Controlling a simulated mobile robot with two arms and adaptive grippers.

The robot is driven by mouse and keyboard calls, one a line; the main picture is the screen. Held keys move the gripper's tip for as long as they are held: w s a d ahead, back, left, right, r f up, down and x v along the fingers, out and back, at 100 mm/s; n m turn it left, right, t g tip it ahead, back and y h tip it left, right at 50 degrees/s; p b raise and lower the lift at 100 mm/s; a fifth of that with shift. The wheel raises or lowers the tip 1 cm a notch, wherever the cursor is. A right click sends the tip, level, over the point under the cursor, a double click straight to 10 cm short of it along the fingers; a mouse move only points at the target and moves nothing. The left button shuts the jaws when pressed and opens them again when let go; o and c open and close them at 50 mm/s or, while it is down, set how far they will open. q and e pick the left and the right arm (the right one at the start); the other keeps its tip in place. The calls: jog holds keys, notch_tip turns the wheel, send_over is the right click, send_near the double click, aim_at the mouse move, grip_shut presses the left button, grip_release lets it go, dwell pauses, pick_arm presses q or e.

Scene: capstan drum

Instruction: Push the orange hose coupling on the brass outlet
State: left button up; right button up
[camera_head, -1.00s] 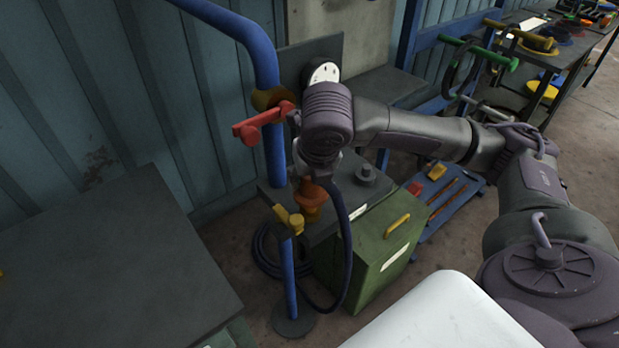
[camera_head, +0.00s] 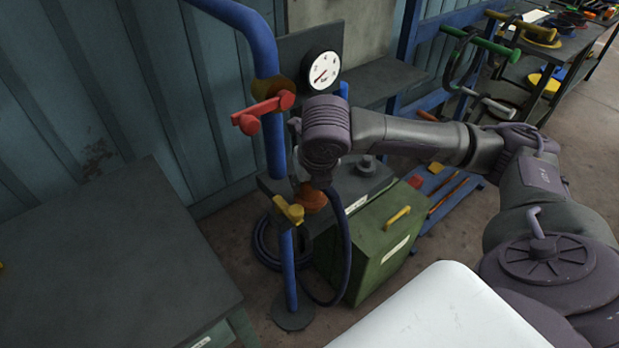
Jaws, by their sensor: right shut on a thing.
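The orange hose coupling (camera_head: 313,198) shows below my right gripper (camera_head: 312,187), which is shut on it. My wrist hides its upper part. The dark blue hose (camera_head: 345,245) runs down from beside the gripper to the floor. A yellow-brass fitting with a handle (camera_head: 287,209) sits on the blue pipe, just left of and in front of the coupling. I cannot tell which part of it is the outlet, or whether the coupling touches it. My left gripper is not in view.
A red valve lever (camera_head: 262,112) on the upright blue pipe (camera_head: 274,145) is close left of my wrist. A round gauge (camera_head: 321,71) stands behind. A green box (camera_head: 375,245) is right of the hose. A dark table (camera_head: 110,260) fills the lower left.

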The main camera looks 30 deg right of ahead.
jog(key=shift+f, duration=0.35)
jog(key=o, duration=1.4)
jog(key=v, duration=1.2)
